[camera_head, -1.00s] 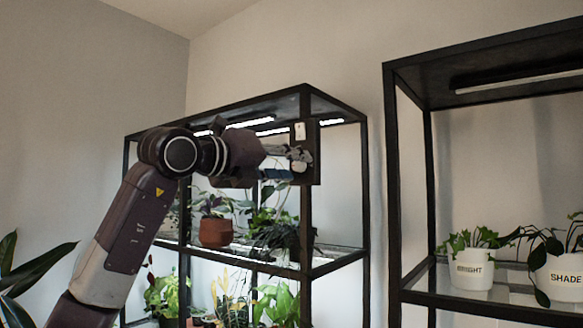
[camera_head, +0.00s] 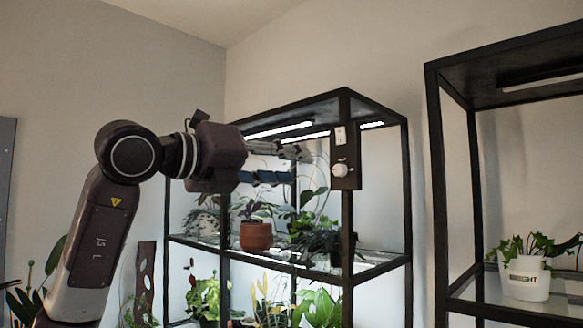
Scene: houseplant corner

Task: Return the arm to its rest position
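My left arm (camera_head: 95,235) comes in from the lower left and bends at the elbow toward the shelf. My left gripper (camera_head: 297,165) points right, just left of a dark control box (camera_head: 345,158) on the shelf's front post. Its two fingers look spread apart, with nothing between them. The gripper appears clear of the knob. My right gripper is not in view.
The black plant shelf (camera_head: 376,275) has lit light strips (camera_head: 280,130) and several plants, including one in a terracotta pot (camera_head: 256,236). A second black shelf (camera_head: 440,170) stands at right with a white labelled pot (camera_head: 526,279). Open wall lies behind my arm.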

